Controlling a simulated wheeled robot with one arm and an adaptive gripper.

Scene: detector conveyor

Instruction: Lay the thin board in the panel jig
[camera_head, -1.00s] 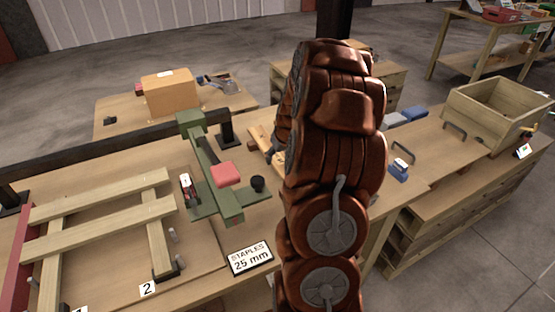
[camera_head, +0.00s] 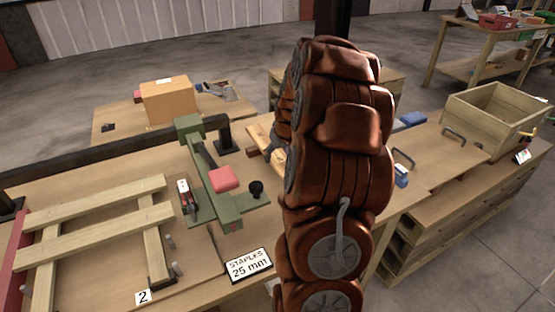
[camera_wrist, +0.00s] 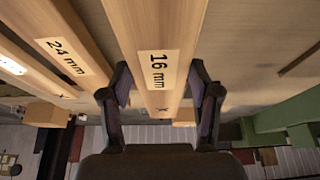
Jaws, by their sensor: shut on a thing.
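In the wrist view my gripper (camera_wrist: 160,88) is closed on a pale wooden board marked 16 mm (camera_wrist: 157,35), with one finger on each side near its labelled end. A board marked 24 mm (camera_wrist: 62,60) lies to its left, apart from the fingers. The panel jig (camera_head: 203,277) is on the bench at left, with pale slats (camera_head: 95,230) laid across two rails, metal pins and a label 2.
A green stapler-like tool (camera_head: 205,175) with a red pad stands between the jig and my arm. A STAPLES 25 mm sign (camera_head: 248,264) is in front of it. A dark bar (camera_head: 90,160) runs behind the jig. An open wooden crate (camera_head: 490,118) is at right.

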